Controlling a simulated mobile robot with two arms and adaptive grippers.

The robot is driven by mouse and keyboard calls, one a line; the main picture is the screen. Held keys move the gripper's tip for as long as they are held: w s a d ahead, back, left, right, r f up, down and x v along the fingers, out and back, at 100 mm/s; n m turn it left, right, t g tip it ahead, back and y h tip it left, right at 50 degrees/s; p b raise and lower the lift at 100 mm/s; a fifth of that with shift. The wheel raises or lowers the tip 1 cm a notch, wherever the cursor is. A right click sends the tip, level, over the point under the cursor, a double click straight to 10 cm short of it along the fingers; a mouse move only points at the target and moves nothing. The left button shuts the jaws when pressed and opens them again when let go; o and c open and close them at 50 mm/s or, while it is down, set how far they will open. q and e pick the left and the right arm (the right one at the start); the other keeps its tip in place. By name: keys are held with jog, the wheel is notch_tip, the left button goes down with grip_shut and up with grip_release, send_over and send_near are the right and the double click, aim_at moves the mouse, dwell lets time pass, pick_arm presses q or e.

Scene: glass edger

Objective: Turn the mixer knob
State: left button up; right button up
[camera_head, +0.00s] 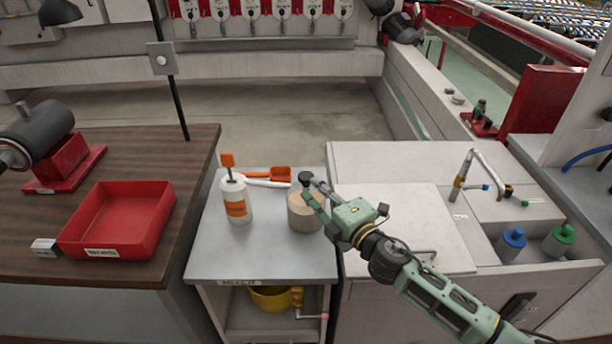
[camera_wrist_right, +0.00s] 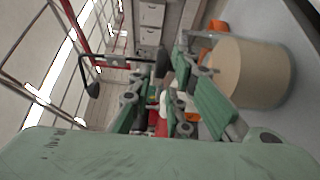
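My right gripper (camera_head: 312,184) is over the small grey cart, at the top of a tan cylinder (camera_head: 304,212). I cannot tell whether it touches the cylinder. In the right wrist view its fingers (camera_wrist_right: 173,62) are apart with nothing seen between them, and the cylinder (camera_wrist_right: 255,72) is to their right. I see no part that is surely the mixer knob. My left gripper is not in view.
The cart (camera_head: 262,258) also holds a white bottle (camera_head: 236,200) with an orange top and an orange scoop (camera_head: 280,173). A red tray (camera_head: 118,222) lies on the wooden table at left. Blue (camera_head: 514,238) and green (camera_head: 564,235) capped items stand in the counter's recess.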

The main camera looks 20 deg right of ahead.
aim_at(306, 175)
jog(key=x, duration=0.6)
jog(key=shift+c, duration=0.2)
grip_shut()
